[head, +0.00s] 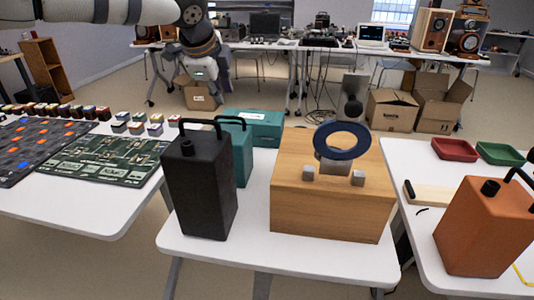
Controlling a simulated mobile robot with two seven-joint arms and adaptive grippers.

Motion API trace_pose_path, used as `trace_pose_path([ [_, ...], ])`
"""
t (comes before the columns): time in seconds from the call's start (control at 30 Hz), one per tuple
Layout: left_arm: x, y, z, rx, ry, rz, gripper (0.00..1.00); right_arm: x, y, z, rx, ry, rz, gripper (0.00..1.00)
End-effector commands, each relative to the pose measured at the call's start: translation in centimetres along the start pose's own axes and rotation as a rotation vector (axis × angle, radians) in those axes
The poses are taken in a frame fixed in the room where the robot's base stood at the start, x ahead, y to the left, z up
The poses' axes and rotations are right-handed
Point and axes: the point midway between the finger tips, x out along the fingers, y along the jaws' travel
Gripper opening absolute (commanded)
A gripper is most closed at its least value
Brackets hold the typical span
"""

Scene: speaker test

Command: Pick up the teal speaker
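A teal upright case with a dark handle (242,158) stands on the middle white table, partly hidden behind a black case (200,190) of similar shape. A second teal box (266,129) with a small white label lies behind it, its lower part covered. I cannot tell for sure which teal item is the speaker. My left arm comes in along the top left, and my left gripper (208,88) hangs beyond the tables' items, apart from both teal items. Its fingers are too small and dark to read. My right gripper is not in view.
A wooden box (325,213) with a dark blue ring (342,141) and two grey cubes stands right of the teal items. An orange case (482,230) stands on the right table. Circuit boards (108,158) and several small blocks lie on the left table.

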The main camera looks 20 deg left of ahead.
Motion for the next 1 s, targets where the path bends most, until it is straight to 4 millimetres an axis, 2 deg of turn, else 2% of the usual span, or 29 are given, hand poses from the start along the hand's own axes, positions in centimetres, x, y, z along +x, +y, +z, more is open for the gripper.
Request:
trace_pose_path([
  [0.07,1.1,0.2,0.0,-0.022,0.007,0.013,0.19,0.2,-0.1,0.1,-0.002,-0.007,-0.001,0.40],
  [0.2,5.0,0.6,-0.1,-0.019,0.004,0.023,0.19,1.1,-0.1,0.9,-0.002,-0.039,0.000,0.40],
  [0.43,8.2,0.5,-0.1,-0.015,0.005,0.018,0.19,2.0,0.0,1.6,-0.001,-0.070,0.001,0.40],
  [0.6,11.7,0.5,-0.1,-0.014,0.004,0.021,0.19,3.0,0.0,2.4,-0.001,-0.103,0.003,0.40],
  [0.7,12.4,0.3,-0.1,-0.014,0.006,0.015,0.19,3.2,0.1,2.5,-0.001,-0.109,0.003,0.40],
  [0.9,12.3,0.1,-0.1,-0.014,0.007,0.010,0.19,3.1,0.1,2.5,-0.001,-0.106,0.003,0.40],
  [1.0,12.2,0.1,-0.1,-0.014,0.007,0.010,0.00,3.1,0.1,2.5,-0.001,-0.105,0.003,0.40],
])
